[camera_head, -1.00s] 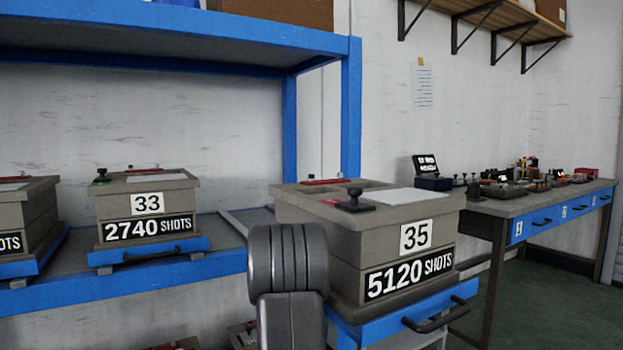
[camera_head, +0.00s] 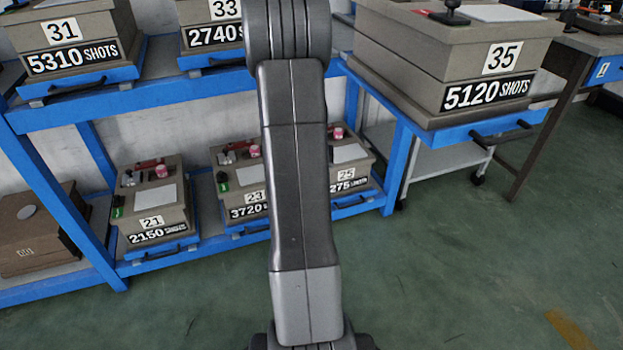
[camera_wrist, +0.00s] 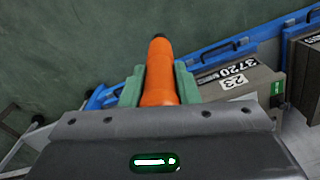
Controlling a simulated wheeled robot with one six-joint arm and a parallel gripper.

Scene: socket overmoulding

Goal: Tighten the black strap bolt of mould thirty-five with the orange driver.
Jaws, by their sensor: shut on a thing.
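Mould thirty-five (camera_head: 440,60) stands on a pulled-out blue shelf tray at the upper right of the head view. Its black strap bolt (camera_head: 452,10) shows on its top at the frame's upper edge, partly cut off. In the wrist view my gripper (camera_wrist: 158,88) is shut on the orange driver (camera_wrist: 160,75), with a green finger on each side of it. The driver points away from the wrist, over the green floor. Its tip is not clear to see. The gripper is outside the head view, and the driver is apart from mould thirty-five.
A blue rack (camera_head: 100,105) holds moulds 31 (camera_head: 72,38) and 33 (camera_head: 208,22) above, and moulds 21 (camera_head: 152,197), 23 (camera_head: 228,185) and 25 (camera_head: 345,165) below. A workbench (camera_head: 590,42) stands at the far right. The green floor (camera_head: 450,270) in front is clear.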

